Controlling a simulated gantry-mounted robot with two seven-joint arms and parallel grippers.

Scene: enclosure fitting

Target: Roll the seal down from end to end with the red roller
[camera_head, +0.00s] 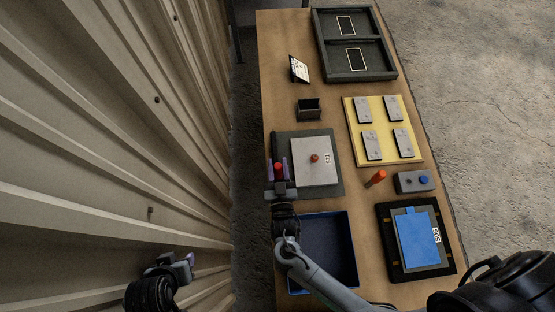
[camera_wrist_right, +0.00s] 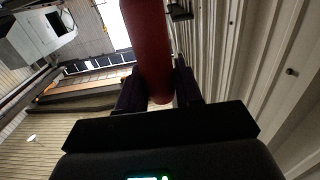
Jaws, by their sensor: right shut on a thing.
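My right gripper (camera_head: 279,172) is over the left edge of a dark grey base (camera_head: 336,180) and is shut on the red roller (camera_head: 279,166). In the right wrist view the red roller (camera_wrist_right: 150,50) stands out from between the dark fingers. A light grey plate (camera_head: 314,172) with a brown-red knob and a white label lies on the base, just right of the gripper. I cannot make out the seal; the gripper covers part of that edge. My left gripper (camera_head: 178,263) hangs left of the table, and its jaw opening is unclear.
A blue tray (camera_head: 350,225) lies below the base, partly under my right arm. A small dark box (camera_head: 308,109) stands above it.

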